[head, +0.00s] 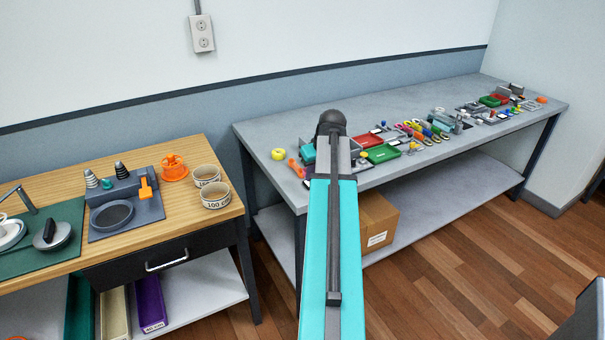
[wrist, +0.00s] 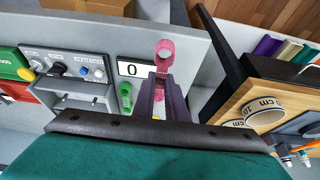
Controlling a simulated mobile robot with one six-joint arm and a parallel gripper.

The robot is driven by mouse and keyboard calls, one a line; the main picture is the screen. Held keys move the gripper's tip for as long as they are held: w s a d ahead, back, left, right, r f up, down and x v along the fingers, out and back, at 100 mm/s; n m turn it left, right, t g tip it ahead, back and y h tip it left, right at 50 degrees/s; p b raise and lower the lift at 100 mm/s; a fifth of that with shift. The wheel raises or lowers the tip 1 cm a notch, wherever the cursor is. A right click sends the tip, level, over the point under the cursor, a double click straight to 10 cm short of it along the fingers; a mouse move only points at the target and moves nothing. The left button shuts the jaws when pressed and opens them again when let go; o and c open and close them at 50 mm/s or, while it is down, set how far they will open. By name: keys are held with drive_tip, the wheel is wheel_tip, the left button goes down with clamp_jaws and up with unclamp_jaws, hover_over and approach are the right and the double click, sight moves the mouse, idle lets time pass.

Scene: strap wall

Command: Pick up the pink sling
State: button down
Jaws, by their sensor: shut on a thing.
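The pink sling (wrist: 164,50) shows in the wrist view as a strap with a round loop at its upper end. My gripper (wrist: 161,78) is shut on it, with the dark fingers on either side of the strap and more pink visible between them. How far it hangs, and whether it touches the bench, I cannot tell. A green strap-like thing (wrist: 125,95) is just left of the fingers. In the head view my teal arm reaches over the near left end of the grey bench and hides my gripper and the sling.
The grey bench (head: 275,122) holds many small items, a red tray (head: 367,140) and a green tray (head: 383,154). A panel with knobs (wrist: 65,65) and a display reading 0 (wrist: 134,70) are close left of my fingers. A wooden bench (head: 120,185) stands left, across a gap.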

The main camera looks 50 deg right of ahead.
drive_tip(key=shift+s, duration=0.35)
idle(0.4)
drive_tip(key=shift+w+a, duration=0.1)
drive_tip(key=shift+a, duration=0.05)
drive_tip(key=w+a+r+n, duration=0.1)
drive_tip(key=w+a, duration=0.4)
drive_tip(key=a, duration=0.4)
drive_tip(key=w+a+r+y, duration=0.1)
drive_tip(key=w+a+r, duration=0.1)
drive_tip(key=w+a, duration=0.45)
drive_tip(key=w+a+r+n, duration=0.1)
drive_tip(key=w+a, duration=0.3)
drive_tip(key=a, duration=0.6)
drive_tip(key=w+a+r+n, duration=0.1)
drive_tip(key=a+r, duration=0.1)
drive_tip(key=a, duration=1.2)
drive_tip(key=a+r+n, duration=0.1)
drive_tip(key=a, duration=1.4)
drive_tip(key=shift+w+r+y, duration=0.35)
drive_tip(key=shift+w+y, duration=0.05)
